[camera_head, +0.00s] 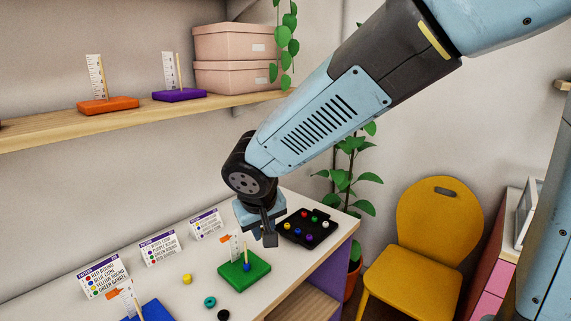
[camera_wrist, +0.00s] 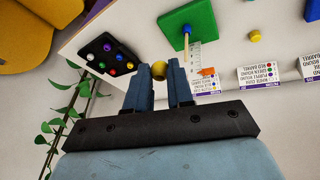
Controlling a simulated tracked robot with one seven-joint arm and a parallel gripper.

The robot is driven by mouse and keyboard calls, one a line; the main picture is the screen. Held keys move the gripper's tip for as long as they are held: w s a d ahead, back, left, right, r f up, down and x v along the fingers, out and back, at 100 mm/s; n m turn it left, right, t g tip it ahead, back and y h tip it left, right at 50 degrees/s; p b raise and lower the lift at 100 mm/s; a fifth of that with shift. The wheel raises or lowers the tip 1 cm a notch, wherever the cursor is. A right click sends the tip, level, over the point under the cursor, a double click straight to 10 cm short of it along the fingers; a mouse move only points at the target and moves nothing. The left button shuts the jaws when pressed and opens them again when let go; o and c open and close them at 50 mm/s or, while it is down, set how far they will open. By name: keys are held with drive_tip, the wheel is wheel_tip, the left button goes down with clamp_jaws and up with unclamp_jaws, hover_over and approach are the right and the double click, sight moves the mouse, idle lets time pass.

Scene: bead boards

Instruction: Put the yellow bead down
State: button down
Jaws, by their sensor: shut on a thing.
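My gripper (camera_wrist: 160,80) is shut on a yellow bead (camera_wrist: 159,70), which sits between its fingertips in the wrist view. In the head view my gripper (camera_head: 269,236) hangs above the table between the green board and the black tray, and the held bead cannot be made out. The green board (camera_head: 258,278) has an upright rod with a blue bead (camera_head: 247,267) low on it and a ruled white scale behind. Another yellow bead (camera_head: 187,279) lies on the table to its left, also seen in the wrist view (camera_wrist: 255,36).
The black tray (camera_head: 331,238) holds several coloured beads at the table's right. A teal bead (camera_head: 210,302) and a black bead (camera_head: 223,314) lie near the front. A blue board (camera_head: 160,311) and several pattern cards (camera_head: 161,249) stand left.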

drive_tip(key=w+d+f+m+h, duration=0.1)
drive_tip(key=w+d+f+m, duration=0.2)
drive_tip(key=w+d, duration=0.5)
drive_tip(key=w+d+f+m+h, duration=0.1)
drive_tip(key=w+d+f+m, duration=0.25)
drive_tip(key=w, duration=0.85)
drive_tip(key=w+d+f+m, duration=0.1)
drive_tip(key=w+d, duration=0.2)
drive_tip(key=d, duration=0.2)
drive_tip(key=w+d+f+m+g+h, duration=0.1)
drive_tip(key=w+d+f, duration=0.1)
drive_tip(key=w+d, duration=0.2)
drive_tip(key=w+d+f+m, duration=0.1)
drive_tip(key=w+d+f, duration=0.1)
drive_tip(key=d, duration=0.6)
drive_tip(key=shift+w+h, duration=0.4)
drive_tip(key=shift+w, duration=0.4)
drive_tip(key=shift+w+d+f+g, duration=0.2)
drive_tip(key=shift+d+g, duration=0.1)
drive_tip(key=shift+d, duration=0.2)
drive_tip(key=shift+s, duration=0.15)
